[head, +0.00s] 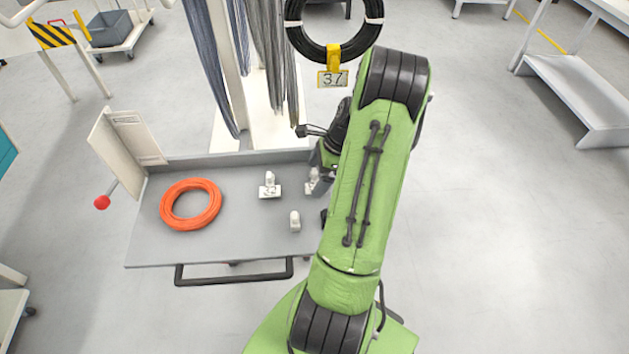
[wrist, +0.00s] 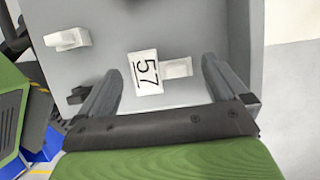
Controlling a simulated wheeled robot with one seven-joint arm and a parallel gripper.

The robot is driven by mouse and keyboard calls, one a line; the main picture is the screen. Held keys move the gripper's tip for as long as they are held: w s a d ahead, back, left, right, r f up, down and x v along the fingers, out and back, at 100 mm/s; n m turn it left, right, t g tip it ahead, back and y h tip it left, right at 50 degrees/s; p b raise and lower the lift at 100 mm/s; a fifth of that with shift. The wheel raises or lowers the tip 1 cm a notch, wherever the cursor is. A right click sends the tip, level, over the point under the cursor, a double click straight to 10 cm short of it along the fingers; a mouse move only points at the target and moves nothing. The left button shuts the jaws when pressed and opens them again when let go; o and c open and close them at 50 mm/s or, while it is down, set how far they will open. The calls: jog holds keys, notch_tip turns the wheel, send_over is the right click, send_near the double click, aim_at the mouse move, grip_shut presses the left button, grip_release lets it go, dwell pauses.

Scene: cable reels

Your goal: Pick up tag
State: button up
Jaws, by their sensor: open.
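A white tag marked 57 (wrist: 145,72), with a white block-shaped part (wrist: 178,68) beside it, lies on the grey cart top, between the fingers of my gripper (wrist: 160,69) in the wrist view. The fingers are open and apart from it on both sides. Another white piece (wrist: 66,39) lies to the upper left. In the head view a white tag (head: 312,187) shows beside my wrist, partly hidden by it. A second tag (head: 270,191) lies to its left, its marking too small to read. A small white piece (head: 295,221) lies nearer the front edge.
An orange cable coil (head: 176,222) lies on the left of the cart top (head: 240,247), which has a raised back edge. A black coil (head: 300,42) hangs behind my arm with a tag marked 37 (head: 333,79). Grey cables (head: 270,50) hang at the back.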

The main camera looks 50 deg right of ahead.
jog(key=shift+x, duration=0.85)
jog(key=shift+r, duration=0.1)
jog(key=shift+c, duration=0.3)
jog(key=c, duration=0.8)
jog(key=shift+r, duration=0.6)
notch_tip(320, 180, up, 2)
jog(key=shift+r+p, duration=0.2)
jog(key=shift+p, duration=0.5)
jog(key=shift+s+d+r, duration=0.1)
jog(key=shift+s+d, duration=0.3)
jog(key=shift+s, duration=0.1)
jog(key=s+d, duration=0.3)
jog(key=s, duration=0.1)
jog(key=s+d+p, duration=0.1)
jog(key=s+d, duration=0.3)
jog(key=s+d+p, duration=0.1)
jog(key=s+d, duration=0.3)
jog(key=shift+s, duration=0.3)
